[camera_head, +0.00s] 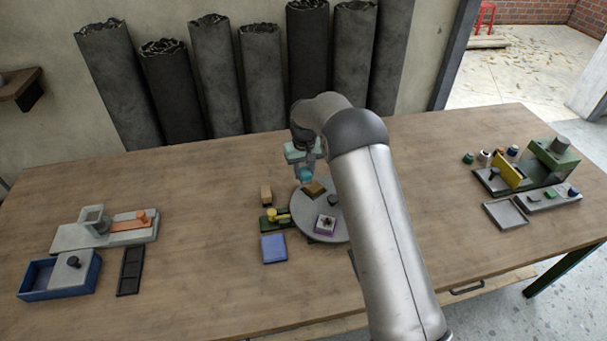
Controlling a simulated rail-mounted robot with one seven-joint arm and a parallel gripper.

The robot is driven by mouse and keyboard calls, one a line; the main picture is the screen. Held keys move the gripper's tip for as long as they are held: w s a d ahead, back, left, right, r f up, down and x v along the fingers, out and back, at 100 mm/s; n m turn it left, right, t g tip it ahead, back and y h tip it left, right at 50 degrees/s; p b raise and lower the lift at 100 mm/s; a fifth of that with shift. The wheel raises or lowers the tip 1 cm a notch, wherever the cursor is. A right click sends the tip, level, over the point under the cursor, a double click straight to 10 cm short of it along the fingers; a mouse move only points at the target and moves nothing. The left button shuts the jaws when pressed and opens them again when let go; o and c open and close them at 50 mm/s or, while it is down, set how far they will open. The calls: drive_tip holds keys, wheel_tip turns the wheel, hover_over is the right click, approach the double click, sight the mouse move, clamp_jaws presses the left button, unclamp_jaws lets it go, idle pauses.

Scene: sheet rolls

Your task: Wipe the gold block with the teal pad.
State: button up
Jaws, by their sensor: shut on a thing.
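The gold block (315,188) sits on a round grey disc (307,222) near the middle of the table. My gripper (305,173) is above the disc, just over the gold block's back left side. It is shut on a small teal pad (306,175), which shows at the fingertips. The pad is very close to the block; I cannot tell whether they touch. My arm hides the right part of the disc.
Also on the disc are a purple-edged piece (325,224) and a dark knob (333,200). Beside it are a tan block (266,194), a green base with a yellow part (278,215) and a blue square (273,248). Fixtures stand at the table's left and right.

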drive_tip(key=shift+r+p, duration=0.55)
drive_tip(key=shift+r, duration=1.25)
